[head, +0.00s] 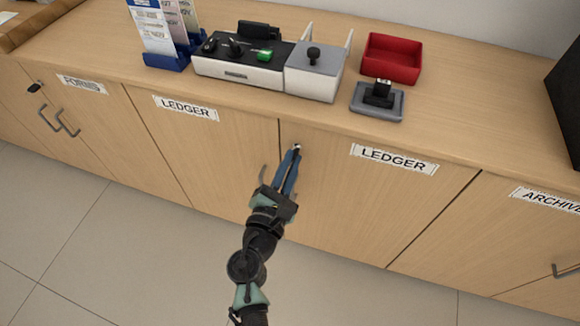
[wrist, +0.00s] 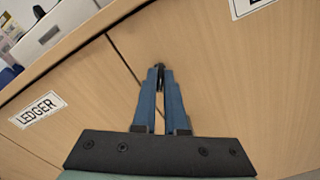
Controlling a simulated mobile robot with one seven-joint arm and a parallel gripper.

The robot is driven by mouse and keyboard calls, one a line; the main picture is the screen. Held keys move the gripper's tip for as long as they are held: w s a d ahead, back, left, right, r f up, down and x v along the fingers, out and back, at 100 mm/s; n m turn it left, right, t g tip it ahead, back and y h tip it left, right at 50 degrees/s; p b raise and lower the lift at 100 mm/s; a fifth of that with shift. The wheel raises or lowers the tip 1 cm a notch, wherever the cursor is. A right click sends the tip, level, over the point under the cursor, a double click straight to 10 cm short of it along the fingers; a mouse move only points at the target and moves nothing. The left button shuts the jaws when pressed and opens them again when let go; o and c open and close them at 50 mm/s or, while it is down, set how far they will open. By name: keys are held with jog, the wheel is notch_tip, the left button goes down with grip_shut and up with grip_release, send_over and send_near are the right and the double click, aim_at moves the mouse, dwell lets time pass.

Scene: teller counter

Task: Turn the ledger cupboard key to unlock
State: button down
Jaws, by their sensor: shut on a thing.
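The ledger cupboard has two wooden doors, the left door (head: 215,150) and the right door (head: 370,195), each with a LEDGER label. My gripper (head: 294,156) reaches up to the upper left corner of the right door. Its blue fingers are closed at the lock, just right of the seam between the doors. In the wrist view the fingertips (wrist: 160,70) meet around a small dark key (wrist: 160,66). The fingers hide most of the key, so its turn angle cannot be told. Both doors look flush and closed.
The counter top holds a grey and black device (head: 268,62), a red tray (head: 391,58), a stamp on a pad (head: 378,97) and a leaflet rack (head: 163,35). FORMS (head: 85,84) and ARCHIVE (head: 545,200) cupboards flank the ledger cupboard.

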jog(key=m+b, duration=0.7)
jog(key=m, duration=0.4)
jog(key=shift+f+b, duration=0.2)
jog(key=shift+b, duration=0.15)
jog(key=shift+m, duration=0.3)
jog(key=c, duration=1)
grip_release()
jog(key=shift+o, duration=0.2)
jog(key=v, duration=1.3)
jog(key=shift+p, duration=0.4)
